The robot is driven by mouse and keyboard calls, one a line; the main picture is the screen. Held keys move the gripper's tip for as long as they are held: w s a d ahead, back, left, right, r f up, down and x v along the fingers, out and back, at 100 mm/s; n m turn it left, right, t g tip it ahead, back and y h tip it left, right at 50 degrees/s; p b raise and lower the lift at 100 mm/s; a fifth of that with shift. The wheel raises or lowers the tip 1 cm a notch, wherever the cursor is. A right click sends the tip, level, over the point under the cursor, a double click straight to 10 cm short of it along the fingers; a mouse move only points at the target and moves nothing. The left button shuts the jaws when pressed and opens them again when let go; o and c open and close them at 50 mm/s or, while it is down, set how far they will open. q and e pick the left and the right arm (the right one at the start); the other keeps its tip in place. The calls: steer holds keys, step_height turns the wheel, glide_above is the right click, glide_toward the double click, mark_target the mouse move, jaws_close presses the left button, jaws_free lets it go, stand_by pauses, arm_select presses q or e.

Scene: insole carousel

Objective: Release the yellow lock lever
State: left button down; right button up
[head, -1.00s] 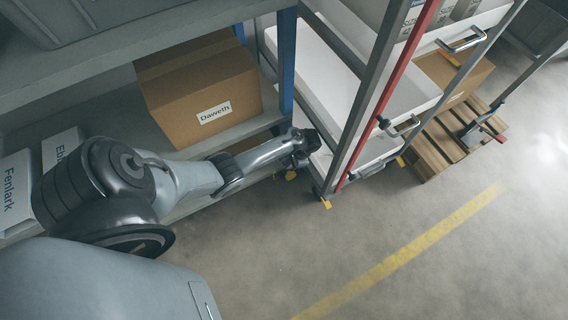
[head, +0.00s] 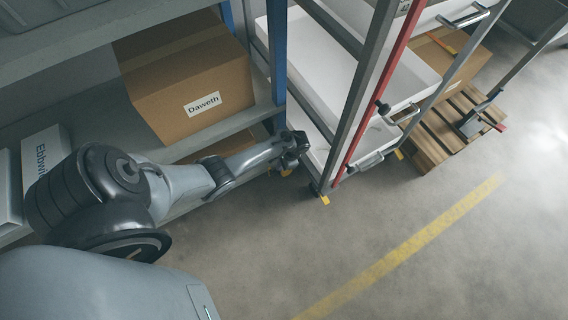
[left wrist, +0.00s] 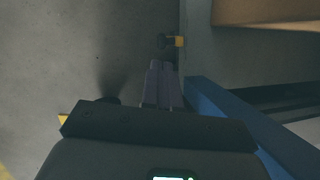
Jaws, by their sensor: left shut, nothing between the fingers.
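Small yellow levers sit low at the foot of the wheeled grey-and-red rack (head: 357,105). In the head view, one yellow lever (head: 325,199) is at its near corner, another yellow piece (head: 399,154) is further right, and a third (head: 287,172) shows partly below my left gripper (head: 302,142). I cannot tell which is the task's lever. In the left wrist view, a yellow lever (left wrist: 179,41) on a dark caster lies just beyond my shut, empty fingertips (left wrist: 160,63); they look apart from it. Another yellow bit (left wrist: 63,119) shows at lower left. My right gripper is out of view.
A blue post (head: 278,52) and a shelf with the Daweth carton (head: 190,75) stand close to my left arm. A wooden pallet (head: 432,150) with a carton is at right. The floor (head: 400,270) with a yellow line is clear.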

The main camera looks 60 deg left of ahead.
mark_target(271, 174)
arm_select(q)
steer(key=shift+b+x, duration=0.95)
steer(key=shift+x, duration=0.85)
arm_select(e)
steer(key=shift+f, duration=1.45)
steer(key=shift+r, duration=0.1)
